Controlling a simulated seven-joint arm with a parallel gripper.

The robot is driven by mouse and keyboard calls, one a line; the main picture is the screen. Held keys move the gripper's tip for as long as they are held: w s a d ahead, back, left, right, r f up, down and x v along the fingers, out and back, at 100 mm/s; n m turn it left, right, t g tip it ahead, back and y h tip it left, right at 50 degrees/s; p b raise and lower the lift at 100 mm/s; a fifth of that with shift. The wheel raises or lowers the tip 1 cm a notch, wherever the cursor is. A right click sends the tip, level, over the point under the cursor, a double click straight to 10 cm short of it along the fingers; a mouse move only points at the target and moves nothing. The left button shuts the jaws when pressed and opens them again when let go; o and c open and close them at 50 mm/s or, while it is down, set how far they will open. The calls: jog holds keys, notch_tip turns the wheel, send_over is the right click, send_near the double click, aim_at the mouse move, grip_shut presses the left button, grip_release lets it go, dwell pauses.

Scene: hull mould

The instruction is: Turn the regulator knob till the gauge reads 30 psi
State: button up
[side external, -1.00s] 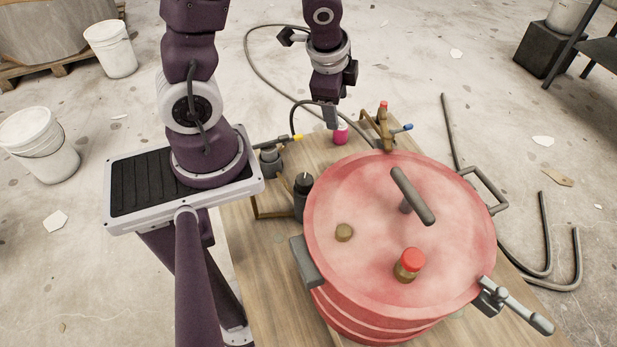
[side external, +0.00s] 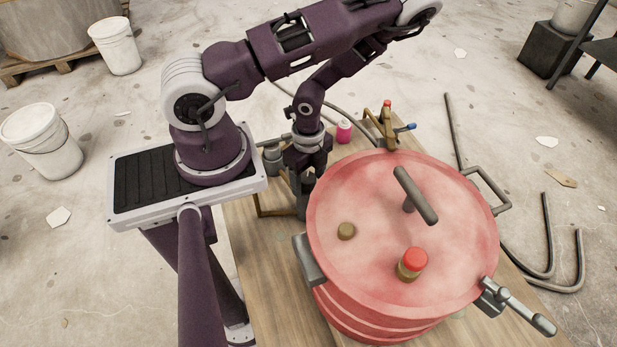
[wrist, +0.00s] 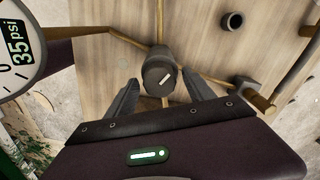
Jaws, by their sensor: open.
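My gripper (wrist: 160,77) is open, with one finger on each side of the knob. I cannot tell whether the fingers touch it. The gauge (wrist: 20,45) shows at the upper left of the wrist view, partly cut off, and reads 35 psi. In the side view my gripper (side external: 304,180) is low beside the red pot (side external: 375,215), and it hides the knob and the gauge.
The red pot stands close to the right of my gripper, with a lid handle (side external: 414,194) and a red-capped fitting (side external: 411,264). A pink bottle (side external: 344,131) and a brass valve assembly (side external: 388,126) stand behind. Brass pipes (wrist: 210,76) run beside the knob. The front-left wooden tabletop (side external: 262,280) is clear.

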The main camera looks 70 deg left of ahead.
grip_shut()
jog(key=shift+w+n, duration=0.15)
jog(key=shift+n, duration=2.65)
grip_release()
jog(key=shift+r, duration=0.1)
